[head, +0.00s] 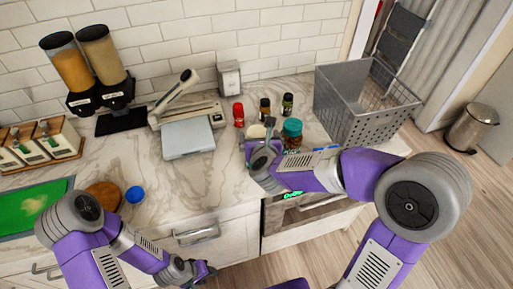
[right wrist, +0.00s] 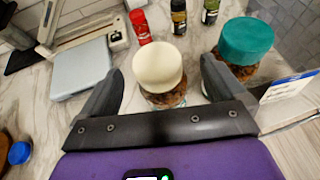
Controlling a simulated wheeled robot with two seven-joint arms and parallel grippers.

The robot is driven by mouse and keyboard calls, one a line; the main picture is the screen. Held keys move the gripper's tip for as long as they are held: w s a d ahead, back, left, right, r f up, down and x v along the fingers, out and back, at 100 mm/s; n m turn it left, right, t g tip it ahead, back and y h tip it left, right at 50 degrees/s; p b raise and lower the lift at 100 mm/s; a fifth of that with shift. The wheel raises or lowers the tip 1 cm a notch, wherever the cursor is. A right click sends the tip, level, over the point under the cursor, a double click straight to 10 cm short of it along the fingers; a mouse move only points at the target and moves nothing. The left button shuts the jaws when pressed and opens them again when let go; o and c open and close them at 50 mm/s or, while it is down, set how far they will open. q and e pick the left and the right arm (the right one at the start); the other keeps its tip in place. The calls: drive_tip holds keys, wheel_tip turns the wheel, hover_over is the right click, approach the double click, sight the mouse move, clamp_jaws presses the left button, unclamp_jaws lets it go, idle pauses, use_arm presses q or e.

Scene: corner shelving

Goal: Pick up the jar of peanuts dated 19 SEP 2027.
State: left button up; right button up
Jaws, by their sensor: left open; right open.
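A jar with a cream lid (right wrist: 158,66) and brown contents stands between the spread fingers of my open right gripper (right wrist: 160,82), with nothing visibly clamped. In the head view its lid (head: 257,131) shows just behind my right gripper (head: 261,148). A second jar with a teal lid (right wrist: 246,41) and brown contents stands to the right, outside the right finger; it also shows in the head view (head: 292,133). No date is readable on either jar. My left gripper (head: 204,272) is open and empty, low in front of the drawers.
A red-capped container (head: 238,115) and two dark small bottles (head: 265,107) stand behind the jars. A grey wire basket (head: 362,105) is to the right. A scale (head: 188,138) and a blue lid (head: 135,194) lie to the left. The middle counter is clear.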

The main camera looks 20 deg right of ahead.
sight(257, 134)
drive_tip(key=x, duration=0.4)
drive_tip(key=shift+w+a, duration=0.15)
drive_tip(key=shift+a, duration=0.05)
drive_tip(key=shift+c, duration=0.5)
clamp_jaws()
